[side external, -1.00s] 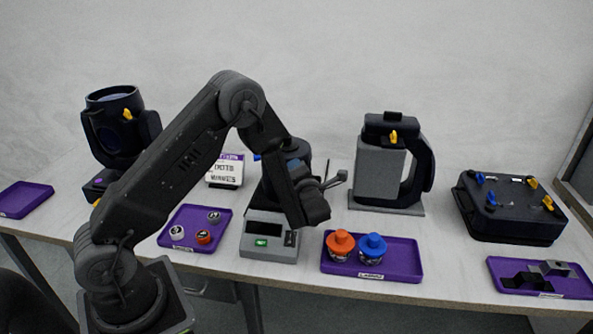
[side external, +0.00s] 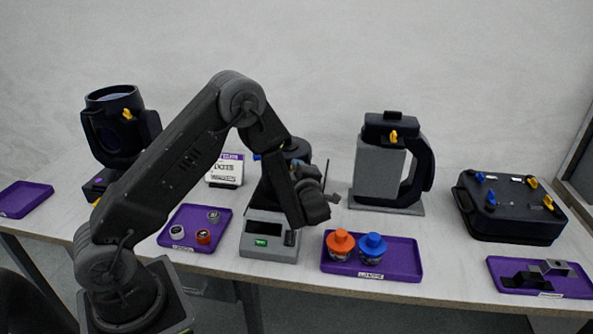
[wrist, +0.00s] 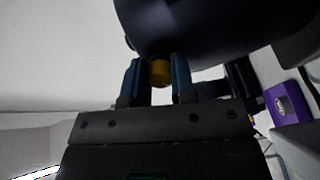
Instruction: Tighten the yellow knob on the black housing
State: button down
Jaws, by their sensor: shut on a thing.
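The yellow knob (wrist: 160,72) shows in the wrist view against the underside of the black housing (wrist: 210,25). My gripper (wrist: 158,80) has one finger on each side of the knob and is shut on it. The knob's far side is hidden. In the side view the black housing (side external: 297,148) stands behind my arm, mostly covered by it. The knob and my fingertips are hidden there.
A grey scale-like box (side external: 268,246) is below my wrist. A purple tray with orange-capped and blue-capped jars (side external: 372,246) is to its right, and a purple tray with small round pieces (side external: 184,239) is to its left. Other black fixtures stand farther out.

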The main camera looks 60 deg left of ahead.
jog(key=shift+d, duration=0.15)
dwell(0.4)
jog(key=c, duration=0.9)
grip_release()
jog(key=shift+c, duration=0.2)
jog(key=v, duration=1.3)
jog(key=shift+s+d, duration=0.15)
jog(key=shift+d, duration=0.2)
